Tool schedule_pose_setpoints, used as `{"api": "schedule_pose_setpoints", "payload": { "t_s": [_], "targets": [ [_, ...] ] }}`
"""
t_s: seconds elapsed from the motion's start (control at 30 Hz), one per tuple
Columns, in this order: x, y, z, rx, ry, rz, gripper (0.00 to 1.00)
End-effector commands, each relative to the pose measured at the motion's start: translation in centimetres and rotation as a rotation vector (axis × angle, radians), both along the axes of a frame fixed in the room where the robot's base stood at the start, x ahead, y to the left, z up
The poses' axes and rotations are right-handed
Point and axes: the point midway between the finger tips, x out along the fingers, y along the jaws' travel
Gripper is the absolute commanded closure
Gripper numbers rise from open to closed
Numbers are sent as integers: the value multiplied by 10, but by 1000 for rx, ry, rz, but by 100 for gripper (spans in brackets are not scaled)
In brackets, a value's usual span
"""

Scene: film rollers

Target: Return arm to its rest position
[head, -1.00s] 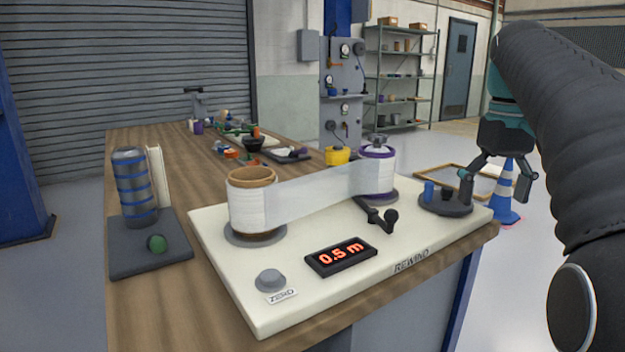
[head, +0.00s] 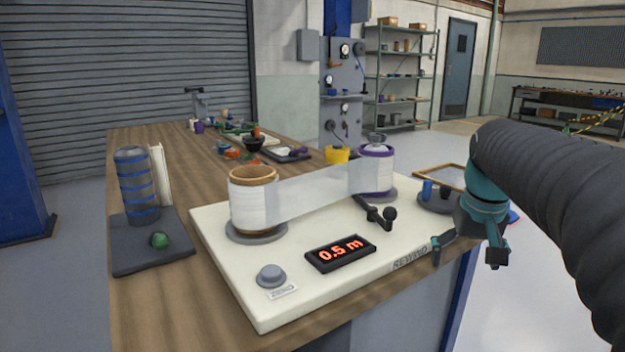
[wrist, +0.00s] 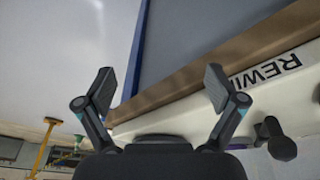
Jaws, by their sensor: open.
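My gripper (head: 468,252) is open and empty in the head view, in front of the right end of the cream rewind board. Its two fingers are spread, and one overlaps the board's front right edge in the picture. My arm, in a dark ribbed sleeve, comes in from the right. In the wrist view my gripper (wrist: 160,88) shows both fingers apart with nothing between them. Beyond them are the bench edge and floor.
The cream rewind board (head: 225,290) carries two film-linked rollers, a black crank (head: 380,214), a display (head: 340,252) reading 0.5 m and a grey button (head: 271,275). A dark stand (head: 150,250) is at left. Open floor lies right of the bench (head: 150,320).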

Motion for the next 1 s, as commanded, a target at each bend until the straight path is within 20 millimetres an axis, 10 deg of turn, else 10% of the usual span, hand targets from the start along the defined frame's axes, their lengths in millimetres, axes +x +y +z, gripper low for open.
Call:
{"api": "schedule_pose_setpoints", "payload": {
  "t_s": [0.6, 1.0],
  "targets": [
    [-166, 98, -118, 5, -178, 112, 6],
    [-178, 112, -105, 4, -245, 170, 6]
  ]
}}
